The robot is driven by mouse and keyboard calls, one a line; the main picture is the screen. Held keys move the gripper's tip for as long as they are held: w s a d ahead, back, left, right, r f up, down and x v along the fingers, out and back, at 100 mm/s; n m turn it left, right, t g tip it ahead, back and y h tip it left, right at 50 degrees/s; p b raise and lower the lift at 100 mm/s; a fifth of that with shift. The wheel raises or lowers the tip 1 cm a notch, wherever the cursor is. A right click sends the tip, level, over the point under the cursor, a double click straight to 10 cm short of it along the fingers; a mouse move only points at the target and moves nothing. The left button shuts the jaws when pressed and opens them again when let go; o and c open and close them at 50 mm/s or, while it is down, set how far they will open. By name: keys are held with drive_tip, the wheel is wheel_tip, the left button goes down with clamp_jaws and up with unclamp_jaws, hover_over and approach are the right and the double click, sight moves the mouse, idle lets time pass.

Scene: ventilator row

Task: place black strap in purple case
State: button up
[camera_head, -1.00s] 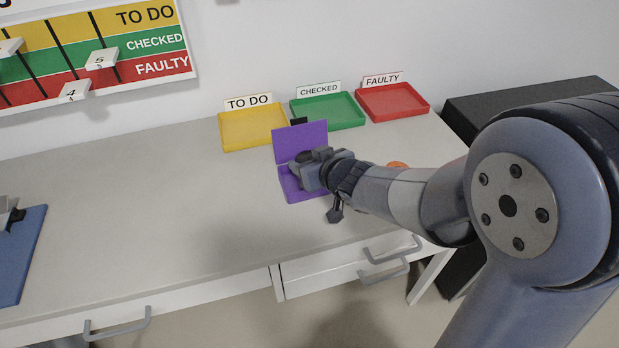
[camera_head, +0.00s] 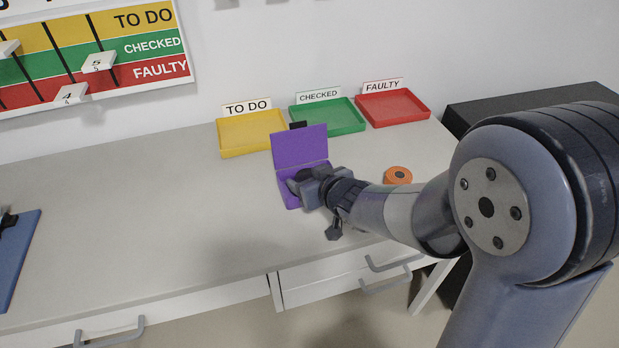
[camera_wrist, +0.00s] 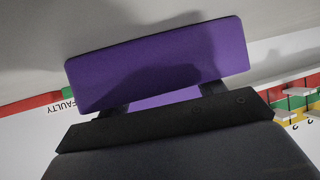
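The purple case (camera_head: 300,148) stands open on the grey worktop, its lid upright. My gripper (camera_head: 303,182) is low in front of the lid, over the case's base, and hides much of it. A dark patch shows between or beside the fingers; I cannot tell whether it is the black strap. In the wrist view the purple lid (camera_wrist: 160,62) spans the top, with two dark fingers (camera_wrist: 162,98) apart in front of it. Their tips and anything between them are not clear. A small black piece (camera_head: 298,125) shows behind the lid's top edge.
Yellow (camera_head: 250,134), green (camera_head: 335,116) and red (camera_head: 395,107) trays stand behind the case along the wall. An orange roll (camera_head: 398,175) lies right of it, close to my arm. A blue clipboard (camera_head: 18,262) lies far left. The worktop between is clear.

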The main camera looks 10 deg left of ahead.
drive_tip(key=shift+r, duration=0.25)
drive_tip(key=p+v, duration=0.4)
drive_tip(key=v, duration=0.6)
drive_tip(key=shift+s+d+r, duration=0.15)
drive_tip(key=shift+s+d, duration=0.05)
drive_tip(key=shift+d, duration=0.05)
drive_tip(key=shift+s+d+r, duration=0.15)
drive_tip(key=shift+s+d, duration=0.25)
drive_tip(key=shift+s, duration=0.1)
